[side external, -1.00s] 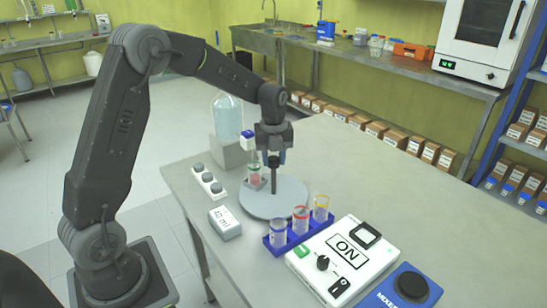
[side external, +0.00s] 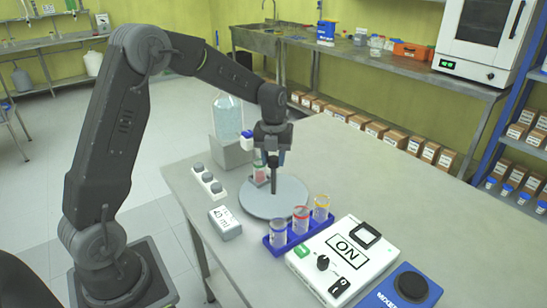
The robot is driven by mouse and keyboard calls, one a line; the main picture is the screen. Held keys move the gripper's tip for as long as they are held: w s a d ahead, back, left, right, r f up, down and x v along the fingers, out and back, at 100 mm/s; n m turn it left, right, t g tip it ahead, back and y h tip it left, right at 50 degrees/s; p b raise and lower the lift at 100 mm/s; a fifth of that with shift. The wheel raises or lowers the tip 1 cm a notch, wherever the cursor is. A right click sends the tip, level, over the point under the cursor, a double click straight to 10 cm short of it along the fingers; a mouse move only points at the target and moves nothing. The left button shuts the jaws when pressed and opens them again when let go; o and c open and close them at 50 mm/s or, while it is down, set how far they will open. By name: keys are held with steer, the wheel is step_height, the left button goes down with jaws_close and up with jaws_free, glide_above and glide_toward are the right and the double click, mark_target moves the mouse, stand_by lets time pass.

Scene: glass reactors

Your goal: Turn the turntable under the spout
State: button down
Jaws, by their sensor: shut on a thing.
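The turntable (side external: 274,204) is a round grey disc lying flat on the bench. A clear vial with some red and green (side external: 260,174) stands on its back left part, partly hidden by my gripper. The blue and white spout (side external: 247,134) is just above and left of the vial, beside the bottle. My gripper (side external: 273,160) points down over the turntable, right next to the vial. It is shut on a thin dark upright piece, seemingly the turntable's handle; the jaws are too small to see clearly.
A large clear bottle (side external: 228,116) stands on a grey block (side external: 232,153). A knob strip (side external: 208,179) and a 40 ml display (side external: 225,223) are left. A blue rack (side external: 280,246) with three tubes and a white ON box (side external: 342,258) stand in front. The bench right of the turntable is clear.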

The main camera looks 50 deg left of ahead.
stand_by(0.3)
steer(key=c, duration=0.7)
jaws_free()
steer(key=shift+c, duration=0.2)
step_height(320, 180, up, 14)
